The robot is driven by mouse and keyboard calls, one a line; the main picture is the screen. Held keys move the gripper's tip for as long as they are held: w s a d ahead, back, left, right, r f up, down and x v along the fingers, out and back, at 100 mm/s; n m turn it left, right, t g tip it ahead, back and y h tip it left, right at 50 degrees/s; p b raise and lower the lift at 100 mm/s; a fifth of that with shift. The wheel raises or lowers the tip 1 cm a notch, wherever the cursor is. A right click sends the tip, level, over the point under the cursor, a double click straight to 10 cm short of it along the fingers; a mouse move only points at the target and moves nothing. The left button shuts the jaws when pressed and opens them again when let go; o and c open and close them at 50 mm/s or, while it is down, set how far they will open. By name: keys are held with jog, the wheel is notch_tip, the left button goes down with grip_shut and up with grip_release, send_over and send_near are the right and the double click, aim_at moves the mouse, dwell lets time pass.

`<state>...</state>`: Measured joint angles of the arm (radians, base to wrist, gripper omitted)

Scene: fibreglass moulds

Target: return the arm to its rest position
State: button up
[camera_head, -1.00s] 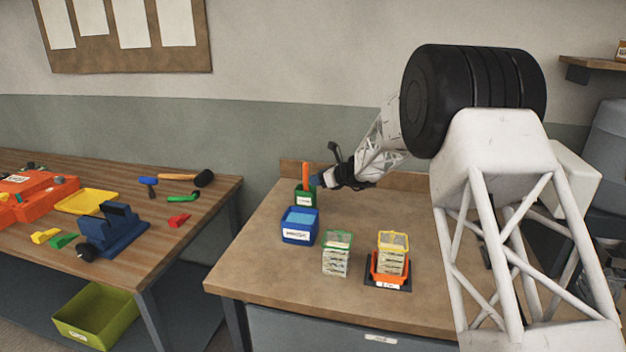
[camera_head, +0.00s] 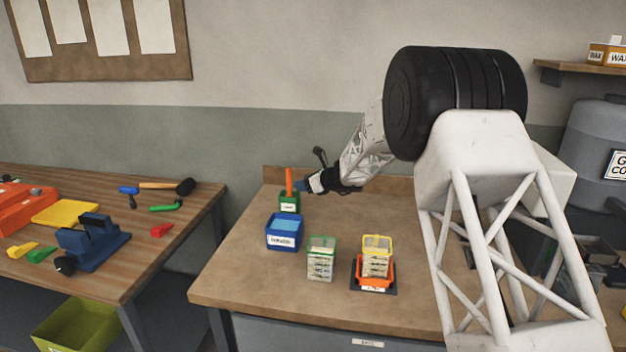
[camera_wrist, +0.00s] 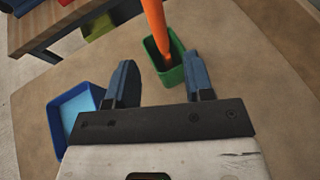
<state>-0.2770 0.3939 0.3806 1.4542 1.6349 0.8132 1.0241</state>
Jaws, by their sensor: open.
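My gripper (camera_head: 303,186) reaches out over the back left of the right-hand table. In the wrist view my gripper (camera_wrist: 163,85) is open, its two blue fingers spread with nothing between their pads. A small green bin (camera_head: 289,203) with an orange stick (camera_head: 289,180) standing in it is close by. In the wrist view the green bin (camera_wrist: 171,75) and orange stick (camera_wrist: 154,22) show just beyond the fingertips. Whether the gripper touches them I cannot tell.
A blue bin (camera_head: 284,241), a green-rimmed clear box (camera_head: 321,262) and a yellow-rimmed box (camera_head: 377,247) in an orange holder (camera_head: 373,282) stand on the table (camera_head: 262,293). Another table (camera_head: 177,240) with tools is at left. The table's back right looks clear.

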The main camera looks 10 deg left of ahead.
jog(key=s+d+r+n+g+h, duration=0.1)
jog(key=s+d+r+n+h, duration=0.1)
jog(key=s+d+r+n, duration=0.45)
jog(key=s+d+r+n+g+h, duration=0.1)
jog(key=s+d+r+n, duration=0.15)
jog(key=s+d, duration=0.85)
jog(key=s+d+r+n+h, duration=0.2)
jog(key=s+d+r+n, duration=0.3)
jog(key=s, duration=0.8)
jog(key=s+d+f+n+h, duration=0.1)
jog(key=s+d+n+h, duration=0.1)
jog(key=s+d, duration=0.4)
jog(key=s+d+f+n+h, duration=0.1)
jog(key=s+d+n+h, duration=0.2)
jog(key=s, duration=1.4)
jog(key=s+d+f+n+h, duration=0.1)
jog(key=s+d+n+h, duration=0.1)
jog(key=s+d, duration=0.7)
jog(key=s+n, duration=0.1)
jog(key=s, duration=0.2)
jog(key=shift+d+f+h, duration=0.15)
jog(key=shift+h, duration=0.15)
jog(key=shift+s, duration=0.1)
